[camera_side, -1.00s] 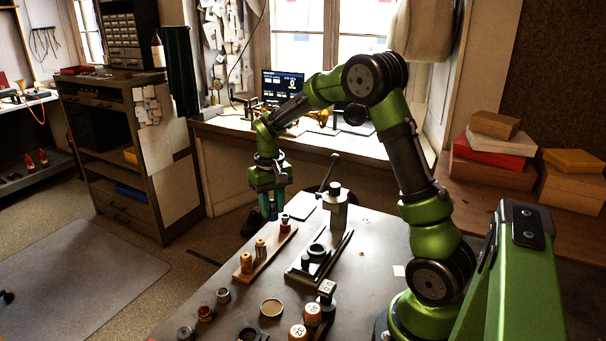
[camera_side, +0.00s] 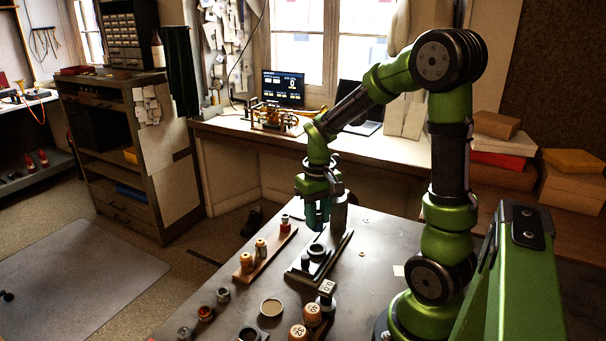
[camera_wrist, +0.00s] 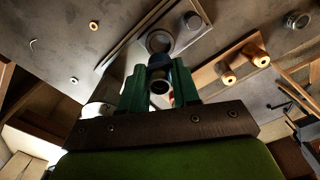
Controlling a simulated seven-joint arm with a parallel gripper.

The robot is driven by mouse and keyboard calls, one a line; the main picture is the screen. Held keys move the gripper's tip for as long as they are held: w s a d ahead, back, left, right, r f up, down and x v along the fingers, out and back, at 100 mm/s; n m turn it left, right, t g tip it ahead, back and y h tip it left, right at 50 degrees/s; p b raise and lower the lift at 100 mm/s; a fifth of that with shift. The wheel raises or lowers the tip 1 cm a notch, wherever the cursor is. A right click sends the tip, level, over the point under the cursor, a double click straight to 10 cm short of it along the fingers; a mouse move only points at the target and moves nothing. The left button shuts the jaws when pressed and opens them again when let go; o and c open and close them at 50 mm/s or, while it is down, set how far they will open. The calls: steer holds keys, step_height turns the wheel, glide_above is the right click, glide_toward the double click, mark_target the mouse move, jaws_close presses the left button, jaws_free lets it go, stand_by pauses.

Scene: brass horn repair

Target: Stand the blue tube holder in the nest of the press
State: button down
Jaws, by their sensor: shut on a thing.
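My gripper (camera_side: 317,216) is shut on the blue tube holder (camera_wrist: 160,83), which shows as a dark blue round piece with an open end between the green fingers in the wrist view. In the side view the fingers largely hide the holder. The press (camera_side: 338,212) stands on the bench, its upright partly hidden behind my gripper. Its ring-shaped nest (camera_side: 317,251) sits on the dark base, below the fingers in the side view. In the wrist view the nest (camera_wrist: 159,40) lies just beyond the holder. The holder is above the nest and apart from it.
A wooden rack (camera_side: 246,268) with several small pieces stands left of the press. Jars, a round dish (camera_side: 271,307) and orange-topped containers (camera_side: 312,313) stand nearer the front. A dark block with a white label (camera_side: 327,288) stands in front of the press base.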

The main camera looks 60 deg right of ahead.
mark_target(317, 230)
steer(key=shift+f, duration=2.4)
steer(key=shift+f, duration=1.2)
steer(key=shift+c, duration=2.1)
jaws_free()
steer(key=shift+r, duration=3.55)
